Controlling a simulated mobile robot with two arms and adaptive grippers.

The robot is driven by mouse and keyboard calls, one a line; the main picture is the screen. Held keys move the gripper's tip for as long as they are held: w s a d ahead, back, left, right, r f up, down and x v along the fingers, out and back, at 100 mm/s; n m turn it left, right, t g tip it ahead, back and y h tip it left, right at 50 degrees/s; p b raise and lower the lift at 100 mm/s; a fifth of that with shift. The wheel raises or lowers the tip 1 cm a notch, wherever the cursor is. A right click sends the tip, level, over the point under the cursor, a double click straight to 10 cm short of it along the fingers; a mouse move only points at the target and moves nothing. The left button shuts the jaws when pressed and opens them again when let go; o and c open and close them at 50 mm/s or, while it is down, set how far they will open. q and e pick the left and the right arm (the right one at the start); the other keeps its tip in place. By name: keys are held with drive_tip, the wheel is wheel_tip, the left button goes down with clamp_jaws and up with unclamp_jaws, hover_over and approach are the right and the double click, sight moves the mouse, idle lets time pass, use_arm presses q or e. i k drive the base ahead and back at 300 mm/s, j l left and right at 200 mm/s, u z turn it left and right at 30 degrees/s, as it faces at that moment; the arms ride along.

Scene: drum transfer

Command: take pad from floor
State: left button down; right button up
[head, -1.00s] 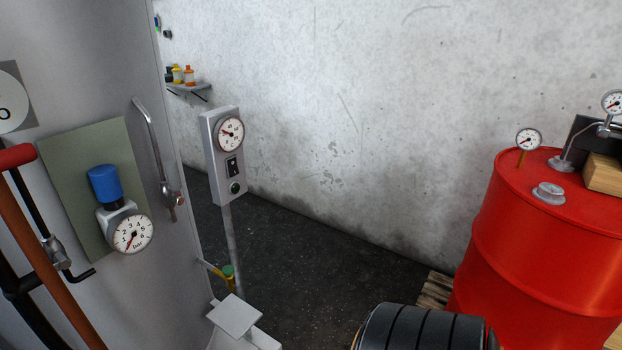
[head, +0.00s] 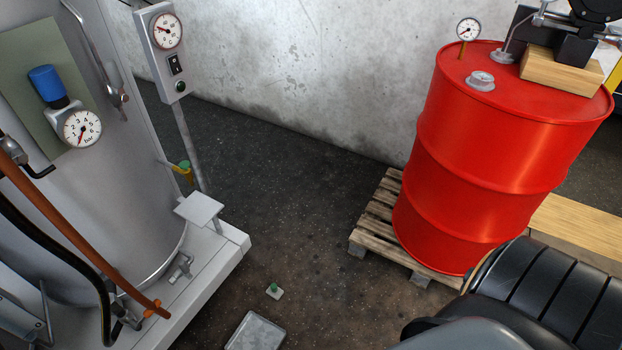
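A flat grey pad-like slab (head: 255,332) lies on the dark floor at the bottom of the head view, its lower edge cut off by the frame. I cannot tell for certain which is the pad; the grey slab looks most like one. Neither of my grippers is in view.
A red drum (head: 490,170) stands on a wooden pallet (head: 375,220) at right. A grey tank (head: 130,200) on a pale base (head: 215,265) stands at left, with hoses and a gauge post (head: 165,45). The floor between them is mostly clear.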

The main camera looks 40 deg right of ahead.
sight(273, 290)
drive_tip(key=z, duration=0.75)
drive_tip(key=i+l+u, duration=0.15)
drive_tip(key=l, duration=0.2)
drive_tip(key=i+l+u, duration=0.15)
drive_tip(key=l, duration=0.2)
drive_tip(key=i+l+u, duration=0.15)
drive_tip(key=l, duration=0.2)
